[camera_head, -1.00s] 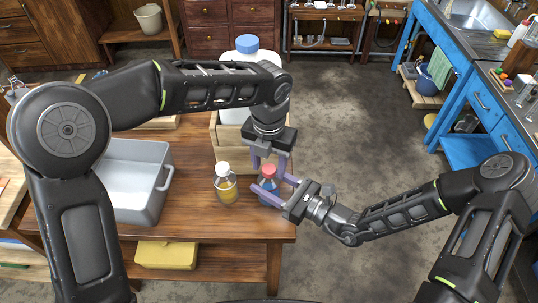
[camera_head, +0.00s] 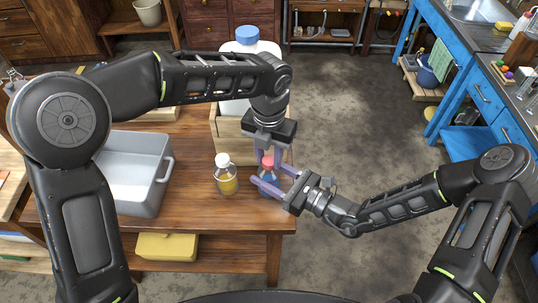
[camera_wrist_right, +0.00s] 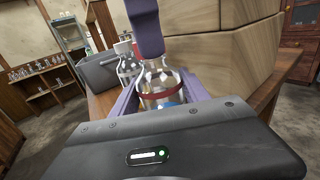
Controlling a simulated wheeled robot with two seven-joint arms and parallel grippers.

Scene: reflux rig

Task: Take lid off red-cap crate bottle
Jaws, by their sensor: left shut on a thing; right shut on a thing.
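The red-cap bottle (camera_head: 269,177) stands upright near the table's right edge, in front of the wooden crate, with blue contents. My right gripper (camera_head: 269,184) is shut around its body from the right. In the right wrist view the clear glass bottle (camera_wrist_right: 158,88) sits between the purple fingers. My left gripper (camera_head: 269,157) comes from above and is shut on the red cap (camera_head: 267,162), which its fingers partly cover. In the right wrist view a purple left finger (camera_wrist_right: 146,28) hides the cap. I cannot tell whether the cap is loose.
A white-capped bottle with yellow contents (camera_head: 225,176) stands close on the left. A grey tub (camera_head: 135,185) takes up the table's left. The table front is clear.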

